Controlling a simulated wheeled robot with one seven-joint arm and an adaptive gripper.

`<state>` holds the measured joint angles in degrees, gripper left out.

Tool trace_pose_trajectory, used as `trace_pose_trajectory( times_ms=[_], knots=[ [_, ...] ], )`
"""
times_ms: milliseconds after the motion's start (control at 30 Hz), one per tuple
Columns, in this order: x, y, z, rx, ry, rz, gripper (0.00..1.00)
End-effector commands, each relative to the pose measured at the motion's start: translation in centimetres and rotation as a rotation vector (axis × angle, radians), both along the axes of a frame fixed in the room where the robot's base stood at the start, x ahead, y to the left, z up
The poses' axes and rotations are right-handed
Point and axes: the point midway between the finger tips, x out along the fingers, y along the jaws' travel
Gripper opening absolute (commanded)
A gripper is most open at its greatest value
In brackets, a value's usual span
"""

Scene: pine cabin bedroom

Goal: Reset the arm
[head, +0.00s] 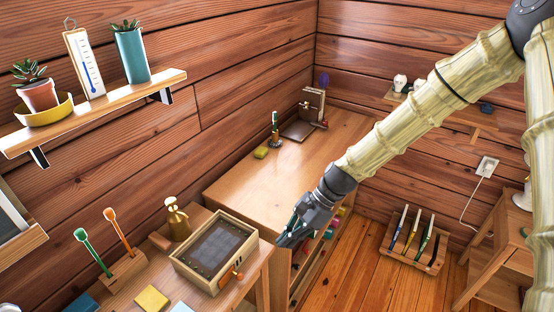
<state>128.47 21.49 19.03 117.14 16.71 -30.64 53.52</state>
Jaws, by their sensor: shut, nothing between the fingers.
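My gripper (286,239) hangs at the end of my arm, which comes down from the upper right. It is shut and empty, above the front edge of a wooden cabinet (260,190) and close to the right side of a wooden box with a dark mesh panel (214,250). I cannot tell whether it touches the cabinet edge. The fingertips are small and dark in this view, and part of the cabinet front is hidden behind the gripper and wrist.
A brass sprayer (177,219) stands behind the box. A green and an orange tool stand in a wooden block (124,269) at left. A shelf (95,112) holds plants and a thermometer. A rack (412,254) stands on the floor. The cabinet top is mostly clear.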

Motion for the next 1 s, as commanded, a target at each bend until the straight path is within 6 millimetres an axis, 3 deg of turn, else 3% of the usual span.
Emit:
trace_pose_trajectory(
  times_ms=[133, 267, 400, 600, 800, 1000],
  knots=[
    [-0.6, -0.3, -1.3, -0.016, -0.011, 0.013, 0.00],
    [-2.8, -1.4, -5.5, -0.072, -0.059, 0.068, 0.00],
    [-6.9, -3.7, -11.9, -0.167, -0.148, 0.190, 0.00],
    [-13.9, -7.9, -19.5, -0.291, -0.289, 0.438, 0.00],
    [-21.1, -12.1, -24.0, -0.375, -0.422, 0.730, 0.00],
    [-26.3, -14.9, -25.6, -0.411, -0.532, 0.989, 0.00]
  ],
)
